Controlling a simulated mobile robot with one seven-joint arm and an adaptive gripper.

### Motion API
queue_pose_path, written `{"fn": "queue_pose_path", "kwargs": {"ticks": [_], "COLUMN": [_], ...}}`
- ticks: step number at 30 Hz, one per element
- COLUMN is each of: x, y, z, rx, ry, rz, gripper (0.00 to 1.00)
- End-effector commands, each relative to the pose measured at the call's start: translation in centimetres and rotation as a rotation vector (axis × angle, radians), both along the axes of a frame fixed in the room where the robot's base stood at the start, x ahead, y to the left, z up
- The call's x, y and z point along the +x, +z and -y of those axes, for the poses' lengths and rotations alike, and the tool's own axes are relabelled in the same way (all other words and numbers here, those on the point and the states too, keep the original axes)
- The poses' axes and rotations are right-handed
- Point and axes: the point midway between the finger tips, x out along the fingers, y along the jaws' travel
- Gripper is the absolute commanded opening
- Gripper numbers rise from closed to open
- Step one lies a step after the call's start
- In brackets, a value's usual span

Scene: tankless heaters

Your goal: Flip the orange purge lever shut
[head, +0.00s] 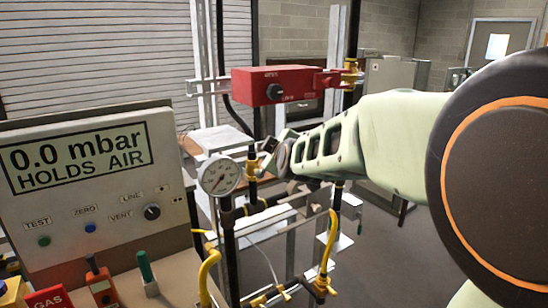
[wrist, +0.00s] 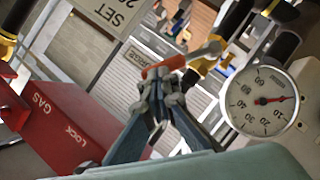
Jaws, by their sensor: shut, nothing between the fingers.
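The orange purge lever (wrist: 164,66) shows in the wrist view as a short bar on a brass fitting, slanting up to the right towards a yellow valve (wrist: 203,60). My gripper (wrist: 161,88) is shut and empty, with its fingertips right at the lever's lower left end. I cannot tell if they touch it. In the head view my gripper (head: 268,154) reaches in from the right, beside the brass valve (head: 251,163) near the gauge. There I cannot make out the orange lever; the gripper may hide it.
A round pressure gauge (head: 220,175) stands close to the gripper; it also shows in the wrist view (wrist: 262,101). A red box (head: 273,85) with a black knob is above. A test panel (head: 90,185) reading 0.0 mbar, HOLDS AIR stands left. Yellow hoses (head: 209,270) and pipes are below.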

Motion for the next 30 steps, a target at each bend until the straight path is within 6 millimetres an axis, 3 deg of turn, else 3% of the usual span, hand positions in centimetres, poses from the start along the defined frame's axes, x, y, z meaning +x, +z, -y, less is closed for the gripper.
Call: {"fn": "queue_pose_path", "kwargs": {"ticks": [9,30], "x": [0.7,1.1], "y": [-1.1,-1.2], "z": [0.2,1.8], "rx": [0.065,0.207], "ry": [0.005,-0.007], "rz": [-0.038,-0.146], "gripper": [0.0,0.0]}}
